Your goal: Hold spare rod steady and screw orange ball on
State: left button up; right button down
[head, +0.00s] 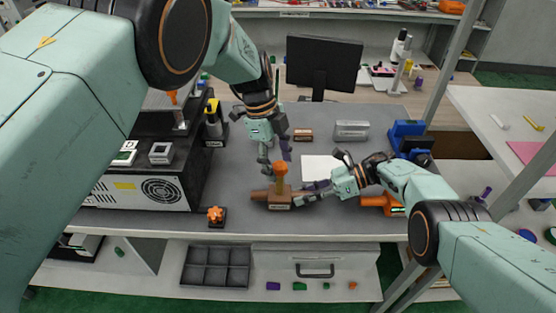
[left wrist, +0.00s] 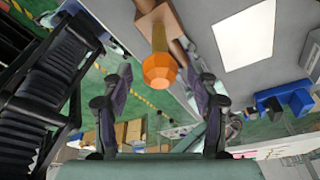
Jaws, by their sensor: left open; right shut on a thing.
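An orange faceted ball (head: 281,168) sits at the top of an upright yellowish rod (head: 280,186). The rod rises from a brown base (head: 262,196) with a horizontal cylinder and a label. My left gripper (head: 274,162) is open just above and beside the ball. In the left wrist view, the ball (left wrist: 160,70) shows between the spread fingers (left wrist: 166,76), with a gap on each side. My right gripper (head: 299,195) is shut on the right end of the brown base. Its fingers partly hide that end. I cannot tell whether the ball is threaded on.
A small block with an orange knob (head: 216,215) stands at the front left. A black-and-white machine (head: 150,190) fills the left side. A white sheet (head: 320,167) lies behind my right gripper. Blue blocks (head: 408,135) stand at the right. Grey desk between is mostly clear.

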pick_arm(q)
jog(key=v, duration=1.2)
dwell(0.8)
pick_arm(e)
jog(key=c, duration=1)
grip_release()
jog(key=shift+c, duration=0.2)
jog(key=v, duration=0.6)
jog(key=shift+d+r, duration=0.15)
jog(key=shift+d, duration=0.15)
jog(key=shift+d+r, duration=0.15)
jog(key=shift+d, duration=0.2)
